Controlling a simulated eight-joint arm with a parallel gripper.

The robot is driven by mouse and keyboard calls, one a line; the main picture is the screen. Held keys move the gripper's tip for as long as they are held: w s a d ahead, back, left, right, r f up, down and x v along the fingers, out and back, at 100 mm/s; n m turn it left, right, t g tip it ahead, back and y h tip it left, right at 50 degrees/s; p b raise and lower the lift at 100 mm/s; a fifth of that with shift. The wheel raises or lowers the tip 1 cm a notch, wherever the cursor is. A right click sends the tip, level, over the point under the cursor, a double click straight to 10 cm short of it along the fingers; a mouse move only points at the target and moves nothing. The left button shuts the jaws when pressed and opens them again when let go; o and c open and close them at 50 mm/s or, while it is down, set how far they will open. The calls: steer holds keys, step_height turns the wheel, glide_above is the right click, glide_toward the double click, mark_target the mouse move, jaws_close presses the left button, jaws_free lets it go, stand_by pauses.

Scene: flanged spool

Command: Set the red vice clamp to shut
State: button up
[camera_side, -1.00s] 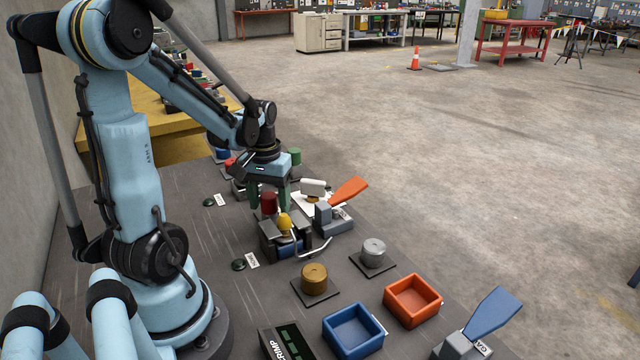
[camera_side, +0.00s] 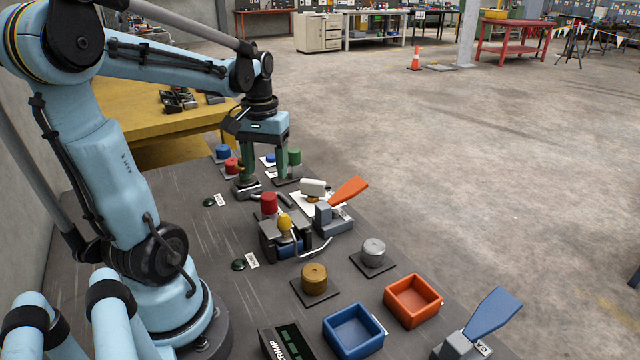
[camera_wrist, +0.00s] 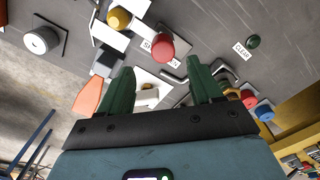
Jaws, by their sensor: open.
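The likeliest red clamp is a grey block with a raised orange-red lever (camera_side: 348,191), right of centre in the side view; its lever also shows at left in the wrist view (camera_wrist: 88,97). The lever slants up to the right. My gripper (camera_side: 262,180) hangs behind and left of it, fingers pointing down, apart and empty. In the wrist view the two green fingers (camera_wrist: 158,70) are spread, with nothing held between them. The lever lies outside them, to the left. Whether the clamp is open or shut I cannot tell.
A black fixture with a red cylinder (camera_side: 269,202) and yellow knob (camera_side: 284,221) stands beside the clamp. A white-headed piece (camera_side: 312,187) is behind it. Spools (camera_side: 374,248), trays (camera_side: 413,299) and a blue-levered clamp (camera_side: 494,312) lie nearer. Several coloured pieces surround my fingers.

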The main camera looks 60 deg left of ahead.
steer(key=shift+r, duration=1.65)
steer(key=shift+d, duration=0.1)
steer(key=w+d+f+m+t, duration=0.1)
steer(key=w+d+m+t, duration=0.1)
steer(key=d, duration=0.8)
steer(key=w+d+f+m+t, duration=0.2)
steer(key=w+d+m+t, duration=0.1)
steer(key=d+m+t, duration=0.2)
steer(key=d+m, duration=0.2)
steer(key=d, duration=0.2)
steer(key=shift+d+f, duration=0.3)
steer(key=shift+d, duration=0.05)
